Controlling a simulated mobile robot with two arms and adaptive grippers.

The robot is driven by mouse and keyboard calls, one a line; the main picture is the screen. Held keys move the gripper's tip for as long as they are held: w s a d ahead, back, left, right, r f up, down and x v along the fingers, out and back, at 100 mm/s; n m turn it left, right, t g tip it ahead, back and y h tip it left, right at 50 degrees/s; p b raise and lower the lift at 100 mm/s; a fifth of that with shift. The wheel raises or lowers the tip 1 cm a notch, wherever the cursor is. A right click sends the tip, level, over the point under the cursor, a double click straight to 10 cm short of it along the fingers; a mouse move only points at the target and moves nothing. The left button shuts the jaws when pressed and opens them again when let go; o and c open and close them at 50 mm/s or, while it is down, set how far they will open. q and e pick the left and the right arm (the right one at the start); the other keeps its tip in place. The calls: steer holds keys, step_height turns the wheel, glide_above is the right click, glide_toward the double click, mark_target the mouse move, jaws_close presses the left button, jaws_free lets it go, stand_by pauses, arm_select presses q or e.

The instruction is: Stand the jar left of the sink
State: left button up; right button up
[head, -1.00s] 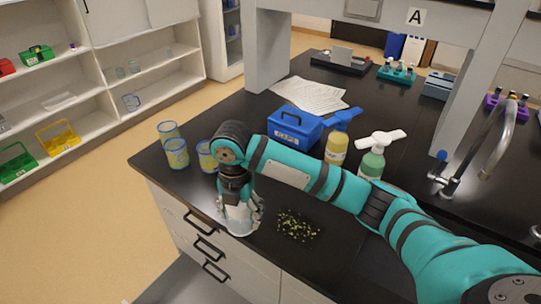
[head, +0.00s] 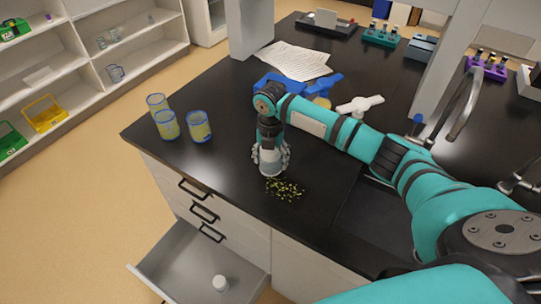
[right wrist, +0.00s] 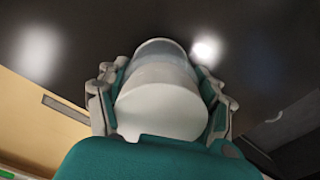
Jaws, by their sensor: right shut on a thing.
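My right gripper (head: 270,160) is shut on a jar (right wrist: 165,95), with its fingers on both sides of it. In the right wrist view the jar shows a broad white end towards the camera and a clear, glassy part beyond. In the head view the jar is low over the black counter (head: 235,125), just behind the scattered yellow-green bits (head: 283,189); I cannot tell whether it touches the counter. The sink (head: 375,215) is a dark recess to the right, partly hidden by my right arm. My left gripper is not in view.
Several blue-rimmed beakers (head: 199,127) stand at the counter's left end. A blue box (head: 268,84) and spray bottles (head: 360,104) are behind my arm. An open drawer (head: 185,262) below holds a white-topped item (head: 221,284). Taps (head: 465,115) rise at right.

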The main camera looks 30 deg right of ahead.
steer(key=shift+f, duration=0.25)
steer(key=shift+f, duration=0.15)
steer(key=o, duration=1.2)
steer(key=shift+r, duration=0.6)
step_height(320, 180, up, 11)
steer(key=shift+r+b, duration=0.1)
steer(key=shift+b, duration=1.1)
